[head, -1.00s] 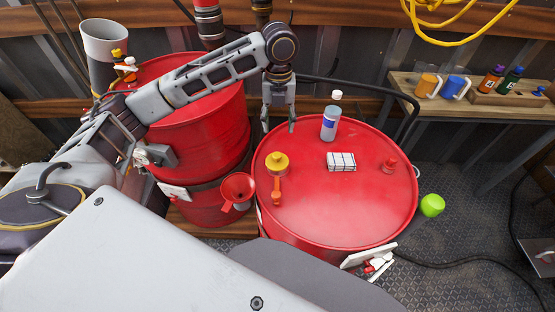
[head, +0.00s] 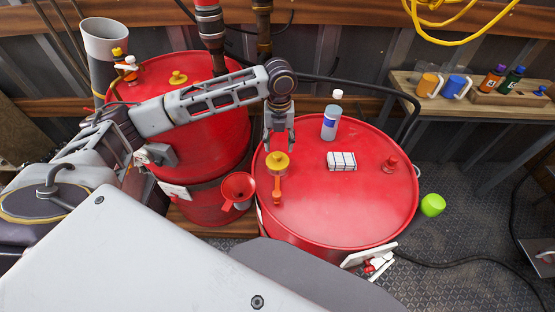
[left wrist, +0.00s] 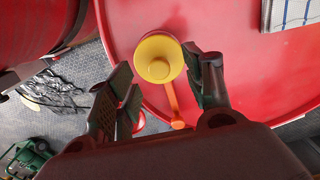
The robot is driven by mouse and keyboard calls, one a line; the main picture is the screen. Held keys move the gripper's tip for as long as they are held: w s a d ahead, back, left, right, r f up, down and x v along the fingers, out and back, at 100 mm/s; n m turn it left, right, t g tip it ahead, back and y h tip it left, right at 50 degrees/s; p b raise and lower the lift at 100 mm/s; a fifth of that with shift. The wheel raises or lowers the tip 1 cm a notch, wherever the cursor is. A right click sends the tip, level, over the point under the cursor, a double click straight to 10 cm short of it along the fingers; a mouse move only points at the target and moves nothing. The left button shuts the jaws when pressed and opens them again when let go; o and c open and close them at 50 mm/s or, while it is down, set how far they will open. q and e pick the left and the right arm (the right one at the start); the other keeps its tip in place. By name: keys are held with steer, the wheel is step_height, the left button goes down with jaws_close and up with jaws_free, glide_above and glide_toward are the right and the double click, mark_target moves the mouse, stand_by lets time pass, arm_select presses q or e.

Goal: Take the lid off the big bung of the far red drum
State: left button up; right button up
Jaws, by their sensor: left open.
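Two red drums show in the head view, one at the back left (head: 205,105) and one at the right (head: 330,210). A yellow bung lid (head: 277,166) sits on the right drum near its left edge, with an orange strip (head: 277,188) running from it. Another yellow lid (head: 178,77) is on the left drum. My left gripper (head: 279,148) is open just above the right drum's yellow lid. In the left wrist view the yellow lid (left wrist: 158,57) lies between the open fingers (left wrist: 156,72), with no visible grip. My right gripper is not in view.
On the right drum stand a grey bottle (head: 330,124), a folded checked cloth (head: 341,162) and a small red cap (head: 390,165). A red funnel (head: 237,190) is between the drums. A wooden shelf (head: 455,108) with mugs and bottles is at the right.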

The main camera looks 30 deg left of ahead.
mark_target(277, 154)
arm_select(q)
steer(key=shift+f, duration=0.1)
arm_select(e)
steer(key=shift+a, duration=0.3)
arm_select(q)
steer(key=shift+s+f, duration=0.2)
steer(key=shift+f, duration=0.4)
steer(key=f, duration=0.2)
steer(key=shift+s+f, duration=0.3)
steer(key=shift+f, duration=0.7)
steer(key=c, duration=1)
steer(key=shift+c, duration=0.2)
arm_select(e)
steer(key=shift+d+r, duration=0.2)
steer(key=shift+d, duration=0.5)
